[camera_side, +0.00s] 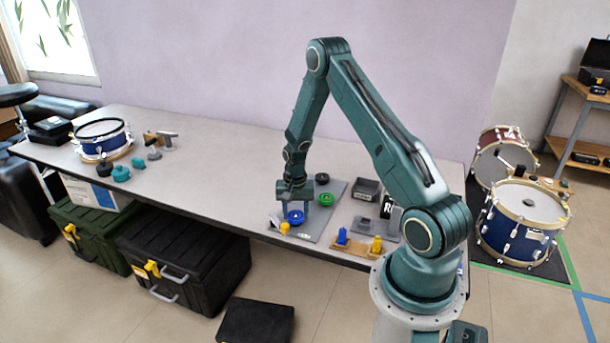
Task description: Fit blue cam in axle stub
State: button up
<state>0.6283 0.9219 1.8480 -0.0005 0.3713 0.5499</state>
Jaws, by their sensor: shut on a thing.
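My gripper (296,208) points down over the grey mat (328,213) near the table's front edge. It is shut on the blue cam (295,217), a small round blue piece low between its fingers. The fingers hide part of the cam, and I cannot tell whether it touches what is below. I cannot make out the axle stub clearly; the area beneath the cam is hidden or too small to read.
A yellow piece (285,228) lies just in front of the cam. A green round part (326,199) and a dark one (322,179) are on the mat. A wooden board (355,248) with blue and yellow pieces and a dark bin (367,189) stand to the right.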

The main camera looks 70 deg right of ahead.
jog(key=shift+f, duration=0.15)
jog(key=o, duration=1.1)
jog(key=shift+c, duration=0.2)
jog(key=shift+r, duration=0.2)
notch_tip(320, 180, up, 14)
jog(key=shift+f, duration=0.25)
